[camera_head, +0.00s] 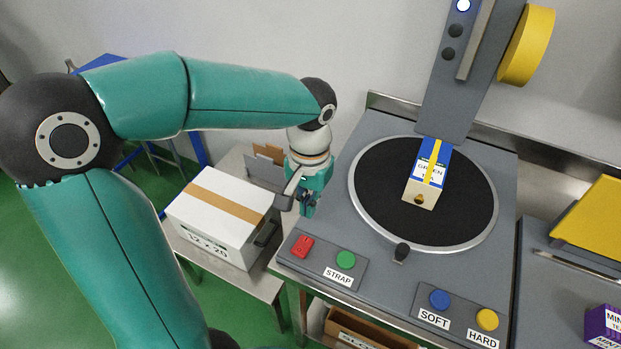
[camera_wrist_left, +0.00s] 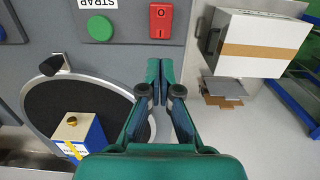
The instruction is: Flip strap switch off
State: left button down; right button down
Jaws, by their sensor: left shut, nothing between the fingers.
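The red strap switch (camera_head: 302,246) sits at the left end of the grey panel, beside the green button (camera_head: 345,260) above the STRAP label (camera_head: 338,277). In the left wrist view the red rocker (camera_wrist_left: 160,20) shows its two end marks; which end is pressed in I cannot tell. My left gripper (camera_head: 308,208) is above the machine's left edge, behind the switch and apart from it. In the left wrist view its fingers (camera_wrist_left: 159,68) are together and empty, pointing toward the switch. My right gripper is not in view.
A white taped carton (camera_head: 225,208) stands on a side table left of the switch. A black turntable (camera_head: 375,205) carries a tea box (camera_head: 424,190). A black knob (camera_head: 401,252) and blue (camera_head: 439,299) and yellow (camera_head: 487,319) buttons lie to the right.

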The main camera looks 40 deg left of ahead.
pick_arm(q)
jog(key=r, duration=0.2)
jog(key=w+r, duration=0.1)
jog(key=r, duration=0.2)
jog(key=shift+a+r, duration=0.15)
jog(key=shift+r, duration=0.05)
